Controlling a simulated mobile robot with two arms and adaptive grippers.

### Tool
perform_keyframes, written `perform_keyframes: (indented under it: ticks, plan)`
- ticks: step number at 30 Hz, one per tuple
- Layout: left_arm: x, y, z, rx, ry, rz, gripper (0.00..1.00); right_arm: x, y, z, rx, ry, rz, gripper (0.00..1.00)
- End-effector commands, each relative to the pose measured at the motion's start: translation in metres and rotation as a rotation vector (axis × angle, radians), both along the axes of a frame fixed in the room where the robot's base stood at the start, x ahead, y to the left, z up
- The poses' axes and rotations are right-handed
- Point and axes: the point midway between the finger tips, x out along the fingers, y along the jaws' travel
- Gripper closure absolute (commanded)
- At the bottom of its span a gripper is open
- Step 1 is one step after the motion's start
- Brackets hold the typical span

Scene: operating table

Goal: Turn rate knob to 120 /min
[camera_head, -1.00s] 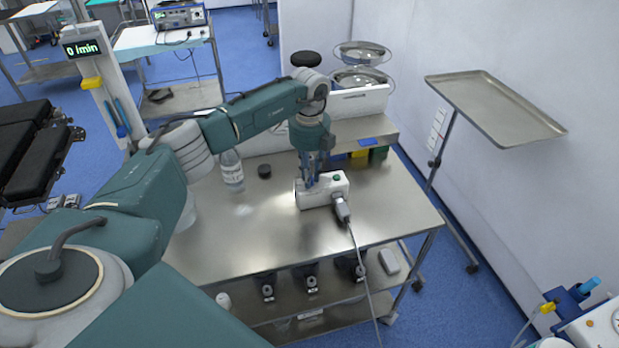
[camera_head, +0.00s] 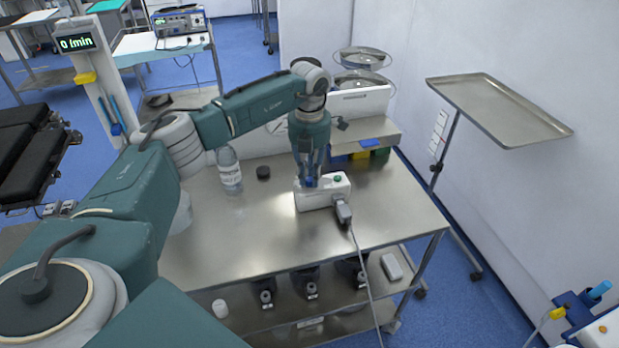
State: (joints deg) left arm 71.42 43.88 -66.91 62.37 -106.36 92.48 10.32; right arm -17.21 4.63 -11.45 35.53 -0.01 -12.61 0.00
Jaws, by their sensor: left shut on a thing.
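A small white device box (camera_head: 324,198) with a green button and a grey plug and cable sits on the steel table. My left gripper (camera_head: 311,180) points down at the top left of the box, shut on what seems to be the rate knob. The fingers hide the knob and its marks. A display (camera_head: 76,43) on a white post at the upper left reads "0 /min". My right gripper does not show.
The steel table (camera_head: 230,250) holds a clear bottle (camera_head: 229,170) and a black round cap (camera_head: 263,172). Coloured bins stand at the back under a shelf. A steel tray stand (camera_head: 505,112) is on the right. The front of the tabletop is clear.

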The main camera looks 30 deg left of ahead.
Motion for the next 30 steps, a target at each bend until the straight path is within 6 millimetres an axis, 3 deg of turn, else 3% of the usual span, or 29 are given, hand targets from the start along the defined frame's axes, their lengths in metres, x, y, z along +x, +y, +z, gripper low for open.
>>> perform_keyframes:
  ticks: [18, 30]
  plan:
    - [0.001, 0.000, 0.000, 0.000, -0.002, -0.548, 1.00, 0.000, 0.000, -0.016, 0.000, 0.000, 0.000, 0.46]
    - [0.000, 0.000, 0.000, -0.001, -0.001, -0.733, 1.00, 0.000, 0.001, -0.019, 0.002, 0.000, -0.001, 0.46]
